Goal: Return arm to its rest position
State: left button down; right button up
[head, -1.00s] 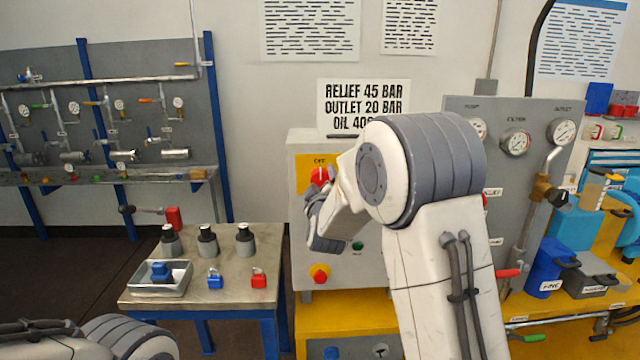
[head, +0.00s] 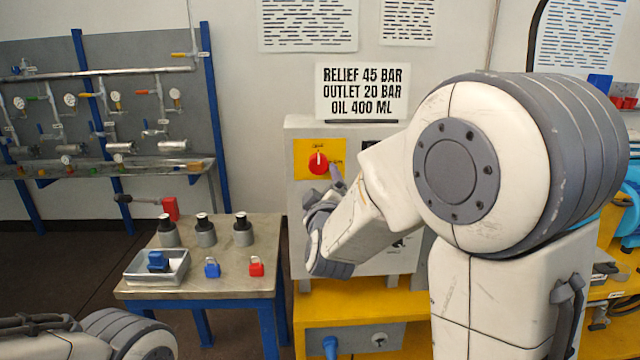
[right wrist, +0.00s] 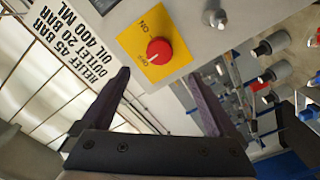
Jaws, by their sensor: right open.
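My right arm reaches in from the right in the head view, its large grey-and-white joint close to the camera. My right gripper (head: 337,178) is near the front of the grey control box (head: 300,240), just right of and below the red rotary knob (head: 318,163). In the right wrist view the right gripper (right wrist: 160,80) is open and empty, with its two dark fingers spread. The red knob (right wrist: 159,51) on its yellow plate (right wrist: 145,38) shows beyond the fingers, apart from them. My left gripper is out of view; only a left arm link shows at bottom left.
A steel-topped table (head: 225,280) at left holds several grey cylinders, a metal tray (head: 150,275) with a blue item, and blue (head: 212,269) and red (head: 257,267) padlocks. A yellow base (head: 380,303) is under the control box. My right arm hides the gauge panel.

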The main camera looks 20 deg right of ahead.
dwell(0.4)
jog(key=s+a+f+n+g+y, duration=0.1)
jog(key=s+a+f+g+y, duration=0.4)
jog(key=a, duration=0.4)
jog(key=s+a+f+g+y, duration=0.35)
jog(key=s+a+f, duration=0.3)
jog(key=a, duration=0.35)
jog(key=s+d+f+g+h, duration=0.1)
jog(key=s+g, duration=0.3)
jog(key=s, duration=0.8)
jog(key=s+f+g+h, duration=0.1)
jog(key=s+f+g, duration=0.3)
jog(key=s, duration=0.7)
jog(key=shift+s+d+m+g, duration=0.35)
jog(key=shift+s+m+g, duration=0.05)
jog(key=shift+g, duration=0.05)
